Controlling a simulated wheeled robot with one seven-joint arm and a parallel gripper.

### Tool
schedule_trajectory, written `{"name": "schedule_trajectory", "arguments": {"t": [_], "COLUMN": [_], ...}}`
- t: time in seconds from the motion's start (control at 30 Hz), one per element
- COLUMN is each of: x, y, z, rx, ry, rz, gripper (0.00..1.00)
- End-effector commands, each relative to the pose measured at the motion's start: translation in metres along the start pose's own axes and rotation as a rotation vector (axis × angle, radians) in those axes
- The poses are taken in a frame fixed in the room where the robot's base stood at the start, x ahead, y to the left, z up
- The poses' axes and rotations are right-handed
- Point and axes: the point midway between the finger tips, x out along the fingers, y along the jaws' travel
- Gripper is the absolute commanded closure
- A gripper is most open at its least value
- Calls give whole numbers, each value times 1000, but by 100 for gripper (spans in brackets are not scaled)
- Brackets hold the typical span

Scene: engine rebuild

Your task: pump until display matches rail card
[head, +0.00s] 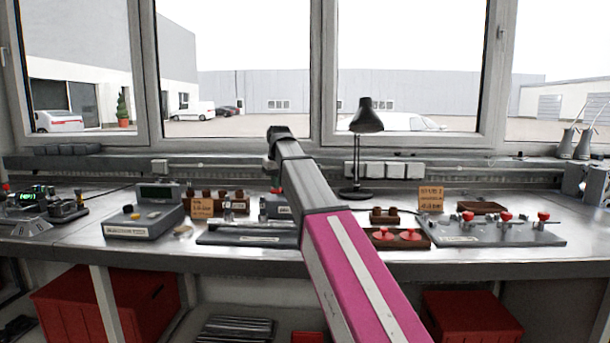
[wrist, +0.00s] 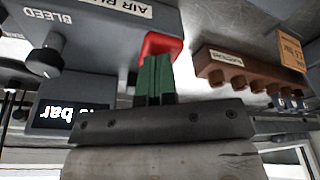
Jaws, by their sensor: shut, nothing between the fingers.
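The grey air rig (wrist: 90,50) fills the upper left of the wrist view, upside down. It has a black BLEED knob (wrist: 45,58), a red square pump part (wrist: 160,46) and a dark display (wrist: 70,114). The display shows "bar"; its digits are partly hidden by my gripper and unreadable. My gripper (wrist: 155,64) has its green fingers shut and empty, with the tips over the red part; contact cannot be told. An orange card (wrist: 291,50) with "bar" on it stands by a wooden rack (wrist: 245,75). In the head view the rig (head: 274,207) is mostly behind my arm.
In the head view a grey console (head: 143,222) and a dark flat tray (head: 248,234) lie left of my arm. A black lamp (head: 366,120), red knobs on a wooden tray (head: 383,243), another orange card (head: 431,198) and a grey valve plate (head: 495,232) stand to the right.

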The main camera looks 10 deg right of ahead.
Motion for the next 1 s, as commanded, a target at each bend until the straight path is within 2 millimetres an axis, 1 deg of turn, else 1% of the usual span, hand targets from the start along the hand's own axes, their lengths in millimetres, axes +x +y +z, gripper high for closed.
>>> {"name": "schedule_trajectory", "arguments": {"t": [0.37, 0.47, 0.67, 1.0], "x": [16, 16, 8, -15], "y": [0, 0, 0, 0], "z": [2, 2, 0, -5], "rx": [0, 0, 0, 0], "ry": [3, 4, 4, 4], "rz": [1, 1, 1, 1], "gripper": [100, 100, 100, 100]}}
